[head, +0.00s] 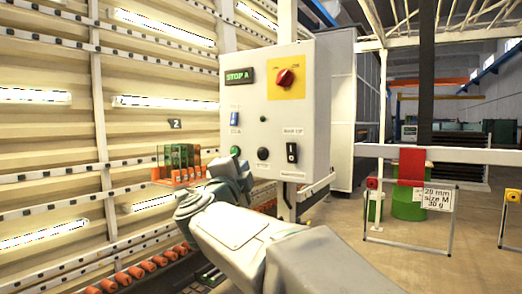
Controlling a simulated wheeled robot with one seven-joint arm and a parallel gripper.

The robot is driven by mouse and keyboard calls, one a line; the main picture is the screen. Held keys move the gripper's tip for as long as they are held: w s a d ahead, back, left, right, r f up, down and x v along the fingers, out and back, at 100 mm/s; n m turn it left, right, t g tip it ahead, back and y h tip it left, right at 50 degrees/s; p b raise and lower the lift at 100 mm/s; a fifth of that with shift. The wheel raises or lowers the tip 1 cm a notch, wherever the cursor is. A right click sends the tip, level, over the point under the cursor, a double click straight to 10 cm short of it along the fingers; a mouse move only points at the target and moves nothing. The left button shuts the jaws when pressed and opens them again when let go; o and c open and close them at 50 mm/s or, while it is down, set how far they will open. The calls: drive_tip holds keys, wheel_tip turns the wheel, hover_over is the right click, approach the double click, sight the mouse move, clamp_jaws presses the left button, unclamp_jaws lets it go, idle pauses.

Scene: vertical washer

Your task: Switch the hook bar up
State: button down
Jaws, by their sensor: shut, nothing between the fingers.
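The grey control box (272,110) hangs in the middle of the head view. At its lower right is a black rocker switch (291,152) with a white mark, under a small label too blurred to read surely. The hook bar is not clearly identifiable. My gripper (242,168) is at the end of my arm, by the box's lower left corner, left of and below the black switch and apart from it. It is shut and empty; its fingertips are mostly hidden by the wrist.
The box also bears a red knob (285,77) on a yellow plate, a green display (239,75), a blue switch (234,118) and a round black button (263,154). The slatted washer wall (150,75) fills the left.

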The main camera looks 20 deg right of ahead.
sight(291, 147)
drive_tip(key=shift+s+d+r+m+g+h, duration=0.15)
drive_tip(key=shift+s+d+m+g+h, duration=0.15)
drive_tip(key=shift+d+m+g+h, duration=0.55)
drive_tip(key=shift+s+d+r+m+g+h, duration=0.15)
drive_tip(key=shift+s+m+g+h, duration=0.3)
drive_tip(key=shift+m, duration=0.7)
drive_tip(key=shift+s+d+r+m+g+h, duration=0.1)
drive_tip(key=shift+s+d+m+g+h, duration=0.1)
drive_tip(key=shift+d+m+g+h, duration=0.6)
drive_tip(key=shift+a, duration=0.2)
drive_tip(key=p+x, duration=0.4)
drive_tip(key=x, duration=1)
drive_tip(key=shift+f, duration=0.2)
